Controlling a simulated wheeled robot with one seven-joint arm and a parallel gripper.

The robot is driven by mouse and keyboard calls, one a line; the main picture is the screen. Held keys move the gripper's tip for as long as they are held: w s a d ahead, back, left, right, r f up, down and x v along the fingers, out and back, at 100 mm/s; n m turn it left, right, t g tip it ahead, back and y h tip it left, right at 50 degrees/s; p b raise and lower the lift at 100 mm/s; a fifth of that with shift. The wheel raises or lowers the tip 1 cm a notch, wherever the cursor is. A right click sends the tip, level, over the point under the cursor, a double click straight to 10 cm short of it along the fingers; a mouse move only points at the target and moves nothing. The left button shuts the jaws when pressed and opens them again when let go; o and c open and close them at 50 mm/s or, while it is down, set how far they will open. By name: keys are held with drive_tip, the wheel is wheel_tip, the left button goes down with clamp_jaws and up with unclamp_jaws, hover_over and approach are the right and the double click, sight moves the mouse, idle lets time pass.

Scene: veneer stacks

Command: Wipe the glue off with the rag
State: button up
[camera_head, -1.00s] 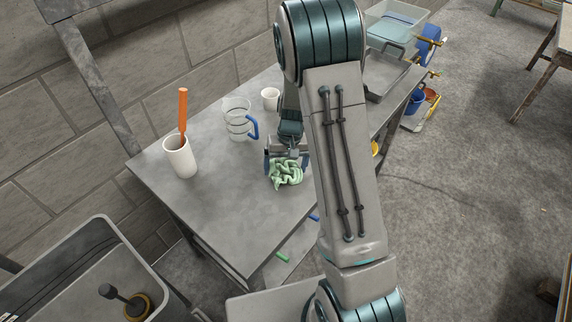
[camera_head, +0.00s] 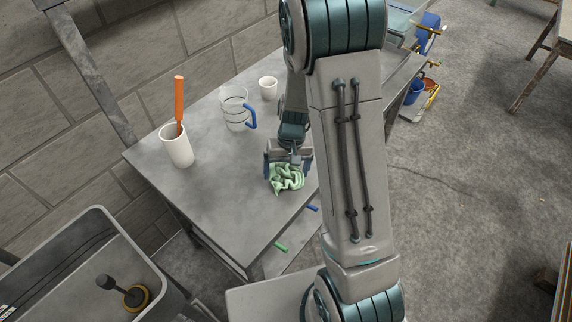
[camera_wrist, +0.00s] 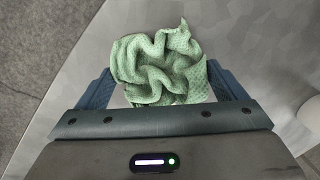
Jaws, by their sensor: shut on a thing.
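The green crumpled rag (camera_head: 287,179) is between the fingers of my gripper (camera_head: 288,172), at the right part of the grey table (camera_head: 215,195). In the wrist view the rag (camera_wrist: 158,65) fills the space between the two blue fingers of my gripper (camera_wrist: 160,88). My gripper is shut on the rag, low over the tabletop. I cannot tell whether the rag touches the surface. No glue can be made out on the visible tabletop; the rag and my arm hide part of it.
A white cup (camera_head: 176,146) holding an orange-handled tool (camera_head: 179,100) stands at the table's left. A clear jug with a blue handle (camera_head: 236,108) and a small white cup (camera_head: 268,88) stand behind. A grey bin (camera_head: 60,262) is at lower left. The table's front middle is clear.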

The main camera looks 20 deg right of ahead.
drive_tip(key=shift+w+a, duration=0.15)
drive_tip(key=shift+w, duration=1.2)
drive_tip(key=shift+w+a+f, duration=0.1)
drive_tip(key=shift+w+a, duration=0.05)
drive_tip(key=shift+w, duration=1.2)
drive_tip(key=shift+w+a+r, duration=0.1)
drive_tip(key=shift+w+a, duration=0.05)
drive_tip(key=shift+w, duration=1.2)
drive_tip(key=shift+w+a+f, duration=0.1)
drive_tip(key=shift+w+a, duration=0.05)
drive_tip(key=shift+w, duration=1.2)
drive_tip(key=shift+s+d, duration=0.1)
drive_tip(key=shift+s, duration=0.85)
drive_tip(key=shift+s+d, duration=0.2)
drive_tip(key=shift+s, duration=1.6)
drive_tip(key=shift+s+d+b, duration=0.15)
drive_tip(key=shift+s+b, duration=0.4)
drive_tip(key=shift+s, duration=0.55)
drive_tip(key=shift+s+d, duration=0.15)
drive_tip(key=shift+s, duration=1.5)
drive_tip(key=shift+w, duration=1.35)
drive_tip(key=shift+w+a, duration=0.25)
drive_tip(key=shift+w, duration=1.2)
drive_tip(key=shift+w+a, duration=0.2)
drive_tip(key=shift+w, duration=1.2)
drive_tip(key=shift+w+a, duration=0.15)
drive_tip(key=shift+w, duration=1.25)
wheel_tip(320, 180, up, 7)
drive_tip(key=p, duration=0.4)
